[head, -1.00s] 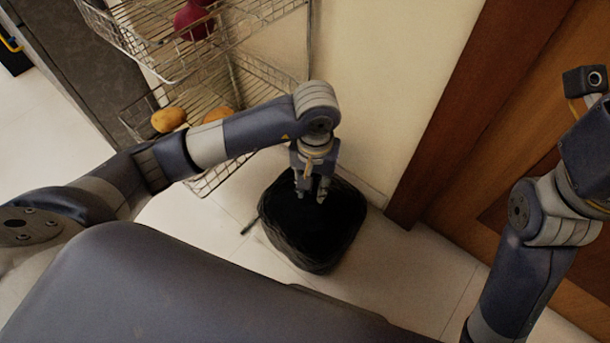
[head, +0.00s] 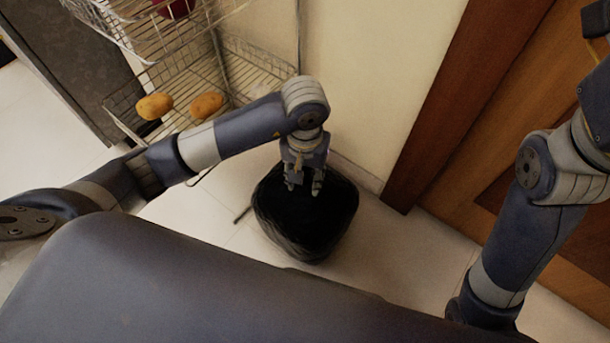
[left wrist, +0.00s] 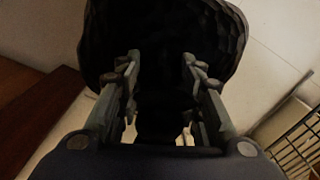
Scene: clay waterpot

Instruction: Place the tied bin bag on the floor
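The black bin bag (head: 320,225) stands on the pale tiled floor beside the wall, its crinkled sides showing in the head view. It also fills the top middle of the left wrist view (left wrist: 165,25). My left gripper (head: 303,187) points down over the top of the bag. In the left wrist view its two fingers (left wrist: 161,65) are spread apart, with black bag surface behind and between them. The dark area makes it hard to see whether the fingers touch the bag, and I cannot make out a knot. My right arm is at the right edge; its fingers are out of frame.
A wire rack (head: 190,85) with potatoes (head: 155,106) stands at upper left, close to my left arm. A brown wooden door (head: 510,150) and its frame are on the right. Light floor (head: 400,250) is bare right of the bag.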

